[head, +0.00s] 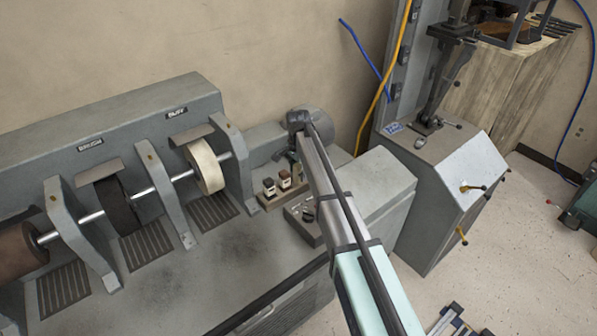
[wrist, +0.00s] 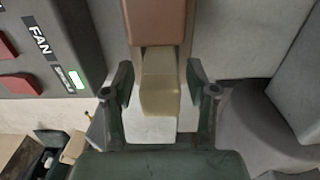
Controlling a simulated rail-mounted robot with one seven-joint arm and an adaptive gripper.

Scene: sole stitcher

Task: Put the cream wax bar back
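The cream wax bar (wrist: 160,98) shows in the wrist view as a pale tan block in the middle, between my gripper's two fingers. My gripper (wrist: 160,72) is open there, with a visible gap between each dark green finger and the bar's sides. A brown block (wrist: 157,22) lies just beyond the cream bar, in line with it. In the head view my gripper (head: 289,157) is a small dark shape at the machine's right end, largely hidden by my arm. I cannot make out the cream bar in that view.
Two small dark-topped, white-labelled containers (head: 285,179) stand in a holder on the bench, beside a grey tray (head: 302,228) with small items. The buffing wheel (head: 205,167) is to the left. A grey panel with red switches (wrist: 22,85) borders the wrist view's left.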

